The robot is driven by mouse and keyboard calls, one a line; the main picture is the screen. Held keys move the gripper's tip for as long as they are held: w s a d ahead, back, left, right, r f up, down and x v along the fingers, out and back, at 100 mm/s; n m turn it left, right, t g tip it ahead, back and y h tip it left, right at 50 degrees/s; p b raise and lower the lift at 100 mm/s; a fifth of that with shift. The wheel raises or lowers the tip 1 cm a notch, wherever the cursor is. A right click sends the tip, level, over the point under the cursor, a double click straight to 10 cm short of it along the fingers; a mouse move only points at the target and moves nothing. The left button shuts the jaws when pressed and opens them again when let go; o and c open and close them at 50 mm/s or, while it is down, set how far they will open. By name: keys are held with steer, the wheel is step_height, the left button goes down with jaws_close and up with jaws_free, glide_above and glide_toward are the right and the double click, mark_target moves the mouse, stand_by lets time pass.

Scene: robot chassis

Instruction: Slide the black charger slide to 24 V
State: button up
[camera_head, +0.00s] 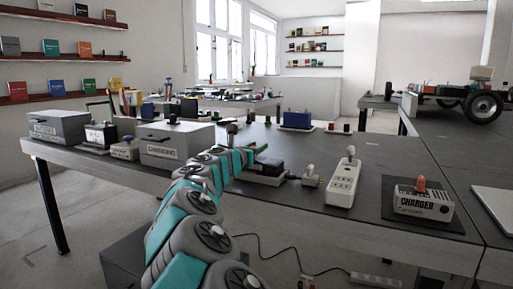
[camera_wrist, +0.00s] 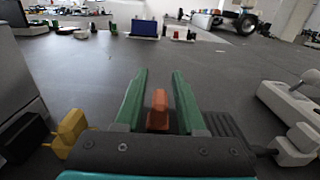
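In the wrist view my gripper (camera_wrist: 160,74) has its two green fingers apart. An orange upright knob (camera_wrist: 158,108) stands between them, with a gap visible on each side. A black ribbed housing (camera_wrist: 224,124) shows beside the right finger; the rest of it is hidden under my gripper. In the head view a black box with a pale base (camera_head: 268,167) sits at the end of my arm, and my gripper (camera_head: 259,151) is partly hidden there. No voltage marking is readable. A white box labelled CHARGER (camera_head: 423,203) with an orange knob stands apart on the right.
A white plug (camera_head: 311,176) and white power strip (camera_head: 343,178) lie right of the black box. A grey labelled box (camera_head: 176,143) stands left. In the wrist view a yellow piece (camera_wrist: 68,131) lies left of my gripper.

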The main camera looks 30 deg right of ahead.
jaws_close()
stand_by(1.1)
